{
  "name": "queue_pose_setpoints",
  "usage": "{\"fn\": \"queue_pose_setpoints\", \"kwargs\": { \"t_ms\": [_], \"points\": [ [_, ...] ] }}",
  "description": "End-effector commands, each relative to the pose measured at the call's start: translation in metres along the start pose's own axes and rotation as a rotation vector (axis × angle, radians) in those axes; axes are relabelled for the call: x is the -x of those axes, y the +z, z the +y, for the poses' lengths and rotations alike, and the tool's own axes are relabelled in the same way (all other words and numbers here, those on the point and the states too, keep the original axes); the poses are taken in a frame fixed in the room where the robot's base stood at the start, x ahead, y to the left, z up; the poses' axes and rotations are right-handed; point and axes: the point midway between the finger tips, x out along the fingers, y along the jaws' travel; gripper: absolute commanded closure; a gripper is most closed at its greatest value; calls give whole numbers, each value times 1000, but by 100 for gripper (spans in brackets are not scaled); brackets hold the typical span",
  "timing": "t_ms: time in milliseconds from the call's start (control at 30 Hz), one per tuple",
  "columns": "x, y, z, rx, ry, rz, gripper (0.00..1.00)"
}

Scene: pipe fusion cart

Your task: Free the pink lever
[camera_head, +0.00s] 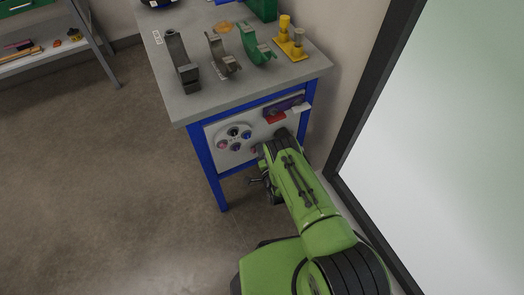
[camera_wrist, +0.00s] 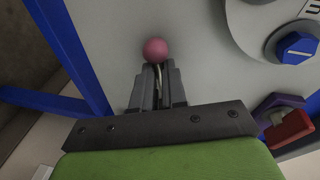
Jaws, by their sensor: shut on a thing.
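The pink lever's round knob (camera_wrist: 155,49) shows in the wrist view at the tips of my gripper (camera_wrist: 154,72), against the pale front panel of the cart. A thin metal rod below the knob runs between the two fingers, which are closed on it. In the head view my arm reaches to the lower right part of the panel (camera_head: 234,160). There my gripper is mostly hidden behind my own wrist, and I can make out only a small pinkish spot beside it.
A round plate with several coloured knobs (camera_head: 235,133) is left of my wrist in the head view. A red part (camera_head: 276,118) sits above it. Blue cart legs (camera_head: 207,169) frame the panel. Clamps (camera_head: 182,62) stand on the grey top. A wall is close at right.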

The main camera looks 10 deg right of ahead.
Motion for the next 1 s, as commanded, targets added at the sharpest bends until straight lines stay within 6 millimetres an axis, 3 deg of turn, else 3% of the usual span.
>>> {"fn": "queue_pose_setpoints", "kwargs": {
  "t_ms": [33, 633, 667, 833, 1000],
  "points": [
    [4, 9, 3, -24, 20, -18, 100],
    [4, 9, 2, -65, 26, -25, 100],
    [4, 9, 2, -64, 26, -25, 83],
    [4, 8, 1, -61, 22, -23, 57],
    [2, 5, -1, -57, 16, -19, 56]
  ]
}}
